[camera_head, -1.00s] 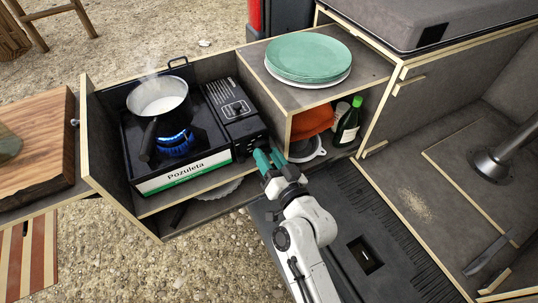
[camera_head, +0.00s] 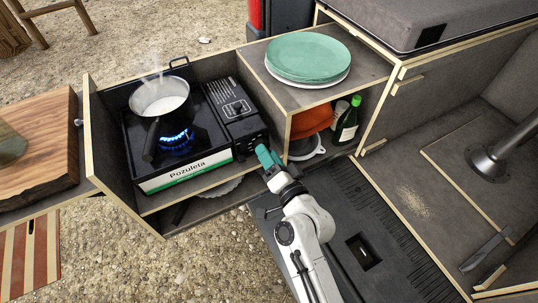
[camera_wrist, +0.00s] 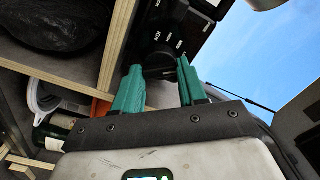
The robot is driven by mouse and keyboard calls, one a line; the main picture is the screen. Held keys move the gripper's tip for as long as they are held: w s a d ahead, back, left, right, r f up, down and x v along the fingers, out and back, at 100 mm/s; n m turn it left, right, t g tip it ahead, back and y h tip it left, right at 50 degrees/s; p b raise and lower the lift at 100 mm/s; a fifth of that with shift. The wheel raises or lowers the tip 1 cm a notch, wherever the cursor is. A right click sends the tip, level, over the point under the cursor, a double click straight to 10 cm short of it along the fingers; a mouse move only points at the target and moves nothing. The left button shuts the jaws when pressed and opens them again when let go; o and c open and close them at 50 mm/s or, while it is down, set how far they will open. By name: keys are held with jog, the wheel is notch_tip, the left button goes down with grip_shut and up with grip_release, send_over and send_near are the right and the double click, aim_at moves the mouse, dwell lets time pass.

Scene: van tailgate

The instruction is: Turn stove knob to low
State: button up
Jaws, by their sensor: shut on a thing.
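The black camping stove (camera_head: 222,128) sits in the wooden kitchen box with a lit blue flame (camera_head: 175,143). A steaming pot of white liquid (camera_head: 163,106) stands over the burner. My gripper (camera_head: 266,157) is at the stove's right front end. In the wrist view, the green fingers of my gripper (camera_wrist: 162,80) are on either side of the dark stove knob (camera_wrist: 182,72), shut on it. White dial lettering (camera_wrist: 165,43) shows beside the knob; its setting is not readable. In the head view the knob is hidden behind the fingers.
Green plates (camera_head: 307,55) lie on the shelf to the right of the stove. Below are an orange cloth (camera_head: 311,121) and a green bottle (camera_head: 347,122), close to my gripper. A wooden board (camera_head: 37,145) lies at the left.

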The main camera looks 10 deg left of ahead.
jog(key=o, duration=1.1)
jog(key=shift+c, duration=0.2)
jog(key=b+v, duration=0.2)
jog(key=v, duration=0.9)
jog(key=shift+w+f, duration=0.1)
jog(key=s+d+f+n+g+h, duration=0.2)
jog(key=s+d+f+g+h, duration=0.25)
jog(key=s+d, duration=0.45)
jog(key=s+d+f+n+g+h, duration=0.25)
jog(key=s+d+f+g, duration=0.35)
jog(key=d, duration=0.4)
jog(key=s+d+g+h+p, duration=0.1)
jog(key=s+d+g+h, duration=0.2)
jog(key=s+d, duration=0.4)
jog(key=s+r+m, duration=0.1)
jog(key=s, duration=0.2)
jog(key=shift+s+d, duration=0.15)
jog(key=shift+d, duration=0.1)
